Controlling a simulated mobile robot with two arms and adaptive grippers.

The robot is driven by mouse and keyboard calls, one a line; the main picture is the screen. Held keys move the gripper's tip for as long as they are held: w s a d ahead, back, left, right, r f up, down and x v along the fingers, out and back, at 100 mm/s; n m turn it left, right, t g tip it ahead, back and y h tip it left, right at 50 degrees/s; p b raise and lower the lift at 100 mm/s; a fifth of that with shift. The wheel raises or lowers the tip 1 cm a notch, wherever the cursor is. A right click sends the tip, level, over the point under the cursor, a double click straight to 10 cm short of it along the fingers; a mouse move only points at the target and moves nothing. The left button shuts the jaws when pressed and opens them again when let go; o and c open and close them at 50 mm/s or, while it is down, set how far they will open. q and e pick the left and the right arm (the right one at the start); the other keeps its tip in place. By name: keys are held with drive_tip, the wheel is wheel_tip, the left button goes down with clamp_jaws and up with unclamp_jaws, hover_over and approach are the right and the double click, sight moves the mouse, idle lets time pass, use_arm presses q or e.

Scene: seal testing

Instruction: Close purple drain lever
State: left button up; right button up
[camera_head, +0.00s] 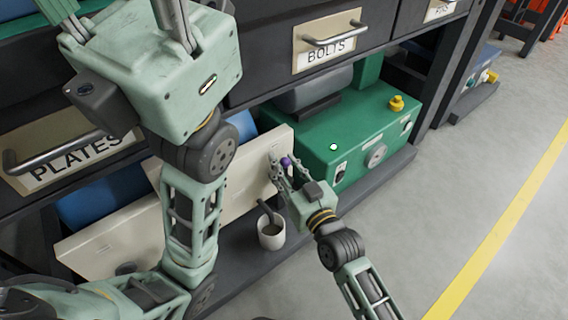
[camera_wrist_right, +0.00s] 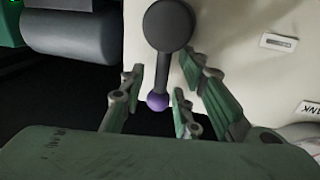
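The drain lever has a round dark grey pivot (camera_wrist_right: 168,25), a thin dark rod (camera_wrist_right: 162,75) and a purple knob (camera_wrist_right: 157,101). In the right wrist view the rod hangs down from the pivot, tilted slightly left. The purple knob also shows in the head view (camera_head: 286,161), in front of the cream panel (camera_head: 263,152). My right gripper (camera_head: 281,170) is open, with its fingers on either side of the knob; contact cannot be told. Its fingers also show in the right wrist view (camera_wrist_right: 158,104). My left gripper (camera_head: 120,15) is at the top left, its fingertips cut off by the frame.
A green machine (camera_head: 345,135) with a gauge and yellow knob stands to the right of the panel. A white cup (camera_head: 271,236) stands on the dark shelf below my right gripper. Drawers labelled PLATES (camera_head: 75,147) and BOLTS (camera_head: 328,42) are above.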

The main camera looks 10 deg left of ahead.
clamp_jaws()
idle(0.6)
